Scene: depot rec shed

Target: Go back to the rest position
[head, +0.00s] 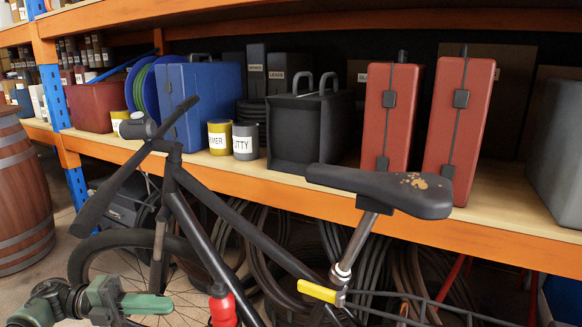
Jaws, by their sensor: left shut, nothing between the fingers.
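My left gripper (148,303) is at the bottom left of the head view. Its green fingers are shut and empty, pointing right. It is in front of the lower part of a black bicycle (245,232), beside the front wheel and frame. I cannot tell how close it is to the bicycle. My right gripper is not in view.
The bicycle stands across the front of an orange-edged shelf (330,200). The shelf holds a blue case (205,100), a black box (300,130), red cases (460,115) and tins. A wooden barrel (20,200) stands at left. Coiled hoses fill the space below.

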